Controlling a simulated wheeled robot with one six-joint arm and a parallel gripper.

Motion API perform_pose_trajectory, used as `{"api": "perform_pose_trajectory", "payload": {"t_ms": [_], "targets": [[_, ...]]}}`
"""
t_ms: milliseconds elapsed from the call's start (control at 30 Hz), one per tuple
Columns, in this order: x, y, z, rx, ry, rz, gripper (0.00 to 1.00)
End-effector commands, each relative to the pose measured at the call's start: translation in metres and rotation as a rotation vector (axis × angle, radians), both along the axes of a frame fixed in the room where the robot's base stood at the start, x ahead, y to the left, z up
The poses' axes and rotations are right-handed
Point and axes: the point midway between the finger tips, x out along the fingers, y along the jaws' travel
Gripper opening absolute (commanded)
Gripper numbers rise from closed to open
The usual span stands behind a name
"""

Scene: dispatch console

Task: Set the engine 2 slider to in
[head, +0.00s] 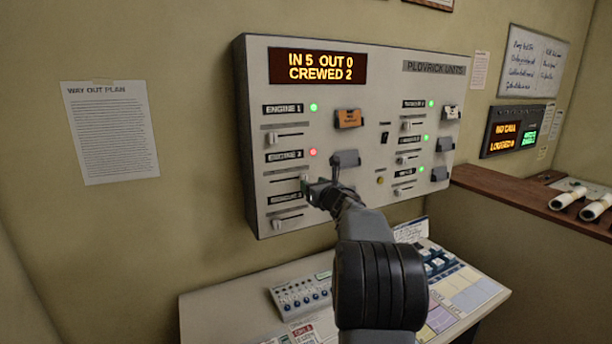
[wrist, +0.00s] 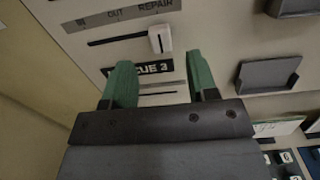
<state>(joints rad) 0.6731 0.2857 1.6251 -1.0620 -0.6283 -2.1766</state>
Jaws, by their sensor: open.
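The engine 2 slider shows in the wrist view as a white knob (wrist: 160,38) at the right end of its slot, under the word REPAIR. OUT is at the middle and a worn IN at the left. In the head view the engine 2 label (head: 286,155) has a red light (head: 313,152) beside it; its slot (head: 285,180) runs toward my gripper, which partly hides the knob end. My gripper (head: 311,186) is at the panel there. In the wrist view its green fingers (wrist: 159,66) are apart and empty, just short of the knob, one to each side.
The RESCUE 3 label (wrist: 140,68) lies below, partly behind a finger. Holders stick out from the panel, including a grey one (head: 346,160) right of the slider. The display (head: 318,67) reads IN 5, OUT 0, CREWED 2. A desk (head: 230,305) with controls stands below.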

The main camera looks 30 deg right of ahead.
Motion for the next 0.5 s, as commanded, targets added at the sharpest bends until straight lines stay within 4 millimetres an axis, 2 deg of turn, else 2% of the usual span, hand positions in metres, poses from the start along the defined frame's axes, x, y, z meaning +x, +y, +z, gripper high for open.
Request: {"api": "perform_pose_trajectory", "payload": {"t_ms": [33, 200, 500], "targets": [[0.009, -0.002, 0.004, 0.002, 0.001, 0.000, 0.53], [0.032, -0.005, 0.002, 0.002, 0.001, 0.000, 0.53], [0.050, -0.007, 0.000, 0.002, 0.001, -0.002, 0.53]]}}
